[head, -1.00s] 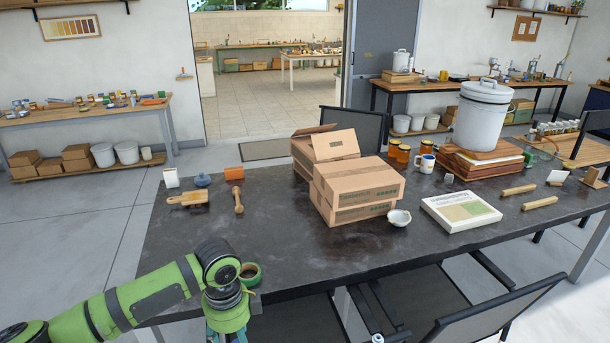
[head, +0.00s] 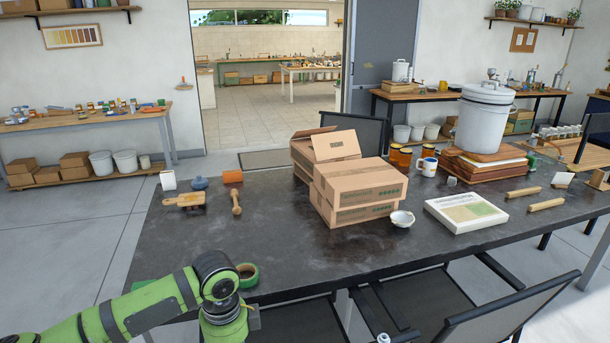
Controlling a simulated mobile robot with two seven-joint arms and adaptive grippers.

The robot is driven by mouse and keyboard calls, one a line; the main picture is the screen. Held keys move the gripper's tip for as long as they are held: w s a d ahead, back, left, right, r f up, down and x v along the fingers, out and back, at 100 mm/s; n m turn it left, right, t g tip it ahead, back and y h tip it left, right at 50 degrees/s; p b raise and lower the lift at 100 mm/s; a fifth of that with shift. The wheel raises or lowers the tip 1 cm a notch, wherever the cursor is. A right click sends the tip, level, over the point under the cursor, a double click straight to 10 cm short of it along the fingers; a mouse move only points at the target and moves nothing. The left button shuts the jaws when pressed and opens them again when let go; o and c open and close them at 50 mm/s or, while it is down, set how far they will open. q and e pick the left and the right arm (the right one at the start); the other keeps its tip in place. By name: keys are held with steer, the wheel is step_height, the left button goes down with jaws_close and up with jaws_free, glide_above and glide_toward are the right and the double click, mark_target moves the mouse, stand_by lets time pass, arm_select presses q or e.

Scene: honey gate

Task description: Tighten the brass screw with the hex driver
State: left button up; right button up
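I cannot make out a brass screw or a hex driver in the head view. Several small tools lie on the dark table (head: 300,250), among them a wooden-handled one (head: 236,202) at its left part. My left arm comes in from the lower left and bends down at the table's front edge, beside a green tape roll (head: 248,274). Its gripper is below the picture's edge and hidden.
Cardboard boxes (head: 358,184) stand mid-table, with a white bowl (head: 402,218) and a flat book-like box (head: 466,212) to their right. A white lidded bucket (head: 484,120) stands on stacked boards behind. Chairs (head: 490,312) crowd the front edge. The table's front left is mostly clear.

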arm_select(q)
jaws_close()
steer(key=shift+r+p, duration=0.65)
steer(key=shift+p, duration=0.4)
stand_by(0.5)
steer(key=shift+r+p, duration=4.2)
steer(key=shift+p, duration=0.4)
steer(key=shift+r, duration=1.3)
